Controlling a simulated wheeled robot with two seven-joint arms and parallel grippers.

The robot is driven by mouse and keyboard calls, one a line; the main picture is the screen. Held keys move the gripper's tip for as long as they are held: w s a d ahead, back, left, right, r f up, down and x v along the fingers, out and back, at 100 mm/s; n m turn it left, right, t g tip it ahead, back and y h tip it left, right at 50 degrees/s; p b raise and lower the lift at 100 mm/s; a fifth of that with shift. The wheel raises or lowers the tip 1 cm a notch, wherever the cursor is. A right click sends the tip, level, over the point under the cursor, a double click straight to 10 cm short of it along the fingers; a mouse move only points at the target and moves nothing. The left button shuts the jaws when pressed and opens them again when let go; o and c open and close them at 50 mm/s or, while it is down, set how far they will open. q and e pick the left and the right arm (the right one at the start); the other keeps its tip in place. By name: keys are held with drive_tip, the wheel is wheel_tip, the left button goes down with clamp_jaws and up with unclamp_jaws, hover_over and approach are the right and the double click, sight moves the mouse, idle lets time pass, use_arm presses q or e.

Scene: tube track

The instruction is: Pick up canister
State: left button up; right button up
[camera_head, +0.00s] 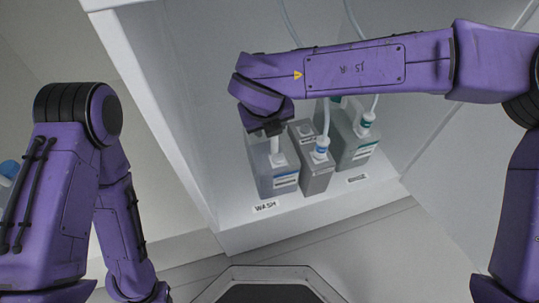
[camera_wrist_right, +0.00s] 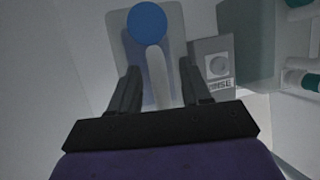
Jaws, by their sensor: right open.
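A grey canister (camera_head: 263,178) with a blue-and-white label stands at the left of a row of canisters, behind a floor label reading WASH. My right gripper (camera_head: 266,128) is over its top, and its fingers are mostly hidden in the head view. In the right wrist view, a blue round cap (camera_wrist_right: 146,21) and a pale elongated part sit on top of a canister (camera_wrist_right: 118,38). My right gripper (camera_wrist_right: 160,92) is open, with one finger on each side of the pale part; contact cannot be told. My left gripper is out of view; only its arm shows.
A grey canister (camera_head: 317,181) with a blue-collared cap and tube stands close to the right. A canister with green parts (camera_head: 357,139) stands beyond it. A white cabinet wall (camera_head: 165,110) rises on the left. The shelf front (camera_head: 310,205) is clear.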

clamp_jaws()
idle(1.4)
